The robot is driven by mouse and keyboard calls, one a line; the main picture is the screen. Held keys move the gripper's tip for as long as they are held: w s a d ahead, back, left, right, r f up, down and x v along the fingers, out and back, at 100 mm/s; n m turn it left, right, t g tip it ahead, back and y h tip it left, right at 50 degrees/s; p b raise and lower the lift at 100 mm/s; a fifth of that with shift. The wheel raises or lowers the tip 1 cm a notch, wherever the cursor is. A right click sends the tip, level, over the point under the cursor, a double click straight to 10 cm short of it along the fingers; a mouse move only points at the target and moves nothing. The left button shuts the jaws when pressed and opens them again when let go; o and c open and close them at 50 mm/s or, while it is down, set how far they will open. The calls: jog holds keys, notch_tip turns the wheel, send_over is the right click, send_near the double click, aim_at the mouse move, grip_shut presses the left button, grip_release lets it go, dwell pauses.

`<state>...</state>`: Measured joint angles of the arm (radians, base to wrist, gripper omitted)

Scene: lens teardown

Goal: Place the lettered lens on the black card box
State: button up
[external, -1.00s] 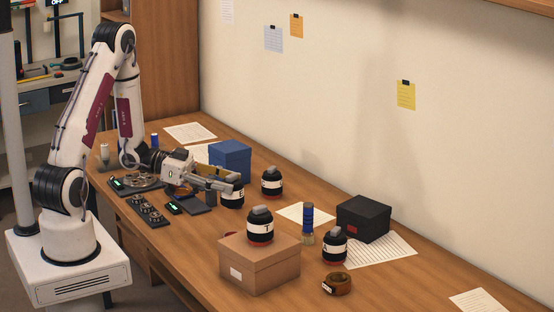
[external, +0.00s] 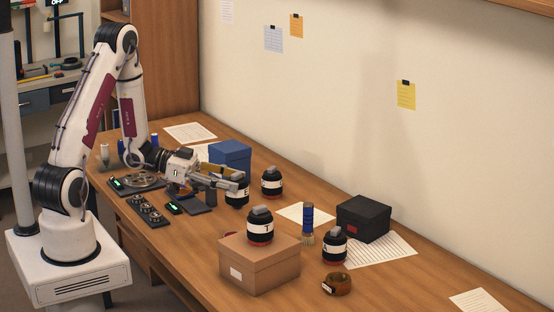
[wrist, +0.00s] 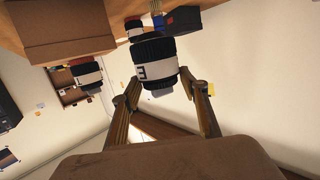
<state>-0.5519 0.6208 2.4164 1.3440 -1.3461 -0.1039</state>
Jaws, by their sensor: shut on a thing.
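My gripper (external: 238,181) is shut on a black lens with a white band lettered E (external: 237,196). The lens is upright below the fingertips in the external view. In the wrist view, this lens (wrist: 151,70) is between the two fingers (wrist: 165,90), with its grey top toward them. I cannot tell whether its base touches the table. The black card box (external: 364,219) stands closed at the right, its top bare, well apart from my gripper. Other banded lenses are one lettered T (external: 260,228), one behind mine (external: 271,184) and one near the black box (external: 335,247).
The T lens stands on a brown cardboard box (external: 259,265), between my gripper and the front right. A blue-handled brush (external: 307,224) stands upright before the black box. A tape roll (external: 337,284) lies nearer the front. A blue box (external: 230,160) stands behind my gripper.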

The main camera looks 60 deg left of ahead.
jog(key=w+d+r+n+t+y, duration=0.1)
jog(key=w+d, duration=0.1)
jog(key=w, duration=0.8)
jog(key=w+d+r+n+t+y, duration=0.1)
jog(key=w+d+n+y, duration=0.1)
jog(key=w, duration=0.8)
jog(key=w+d+r+y, duration=0.1)
jog(key=w+d+r, duration=0.2)
jog(key=w+d, duration=0.2)
jog(key=w+d+r+n+t+y, duration=0.1)
jog(key=w+d+r, duration=0.2)
jog(key=w+d, duration=0.2)
jog(key=d, duration=0.2)
jog(key=shift+d+r+n, duration=0.3)
jog(key=shift+d+r, duration=0.05)
jog(key=shift+d, duration=0.05)
jog(key=shift+f, duration=0.15)
send_over(359, 206)
notch_tip(359, 206, down, 6)
jog(key=shift+d, duration=0.1)
jog(key=shift+f, duration=1.9)
